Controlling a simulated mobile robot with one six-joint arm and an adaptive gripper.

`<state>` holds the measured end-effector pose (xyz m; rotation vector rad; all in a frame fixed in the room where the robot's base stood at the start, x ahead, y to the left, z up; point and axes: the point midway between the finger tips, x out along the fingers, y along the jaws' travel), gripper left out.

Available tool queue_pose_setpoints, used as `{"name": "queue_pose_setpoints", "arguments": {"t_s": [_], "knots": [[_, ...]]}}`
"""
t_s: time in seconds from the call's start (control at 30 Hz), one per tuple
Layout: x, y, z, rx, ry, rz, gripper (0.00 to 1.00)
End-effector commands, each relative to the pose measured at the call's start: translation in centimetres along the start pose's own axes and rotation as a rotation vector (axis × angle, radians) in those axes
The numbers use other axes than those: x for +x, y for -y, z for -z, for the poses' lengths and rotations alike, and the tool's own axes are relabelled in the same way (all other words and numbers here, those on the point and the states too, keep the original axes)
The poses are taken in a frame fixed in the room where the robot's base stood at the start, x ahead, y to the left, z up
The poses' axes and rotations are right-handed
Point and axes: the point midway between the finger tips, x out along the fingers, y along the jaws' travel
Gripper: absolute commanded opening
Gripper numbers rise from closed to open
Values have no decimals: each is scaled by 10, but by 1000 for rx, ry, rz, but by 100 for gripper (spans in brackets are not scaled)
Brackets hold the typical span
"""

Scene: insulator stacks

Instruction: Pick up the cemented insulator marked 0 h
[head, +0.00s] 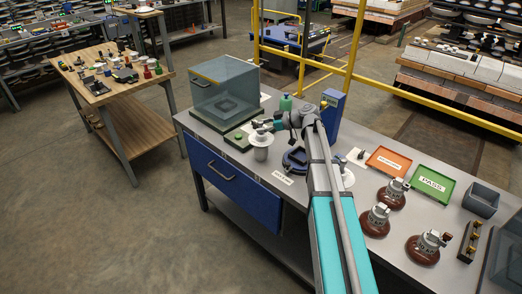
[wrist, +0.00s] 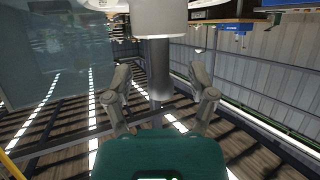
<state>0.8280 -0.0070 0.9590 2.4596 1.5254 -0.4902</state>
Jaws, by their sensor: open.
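A white insulator (head: 261,153) with a wide disc stands upright at the bench's front left edge, beside a green-topped pad. My gripper (head: 263,126) is at its top. In the wrist view my gripper (wrist: 161,97) is open, with its fingers on either side of a grey metal stem (wrist: 160,70) under a pale cylindrical body (wrist: 160,17). Gaps show between the stem and both fingers. Brown insulators with grey caps and tags stand at the right: one at the back (head: 391,198), one in the middle (head: 376,223), one in front (head: 424,251). I cannot read a 0 h mark.
A clear-walled box (head: 224,88) stands behind my gripper. A blue ring-shaped fixture (head: 294,159), a blue upright unit (head: 333,110), an orange tray (head: 388,162), a green PASS tray (head: 433,184) and a grey bin (head: 481,199) are on the bench. My arm crosses its middle.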

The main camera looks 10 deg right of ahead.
Motion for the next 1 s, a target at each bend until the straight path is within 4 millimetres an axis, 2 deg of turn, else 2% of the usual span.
{"name": "queue_pose_setpoints", "arguments": {"t_s": [0.13,0.67,1.0], "knots": [[7,0,0,0,0,-1,72],[6,0,0,0,0,0,70],[6,0,0,0,0,0,7]]}}
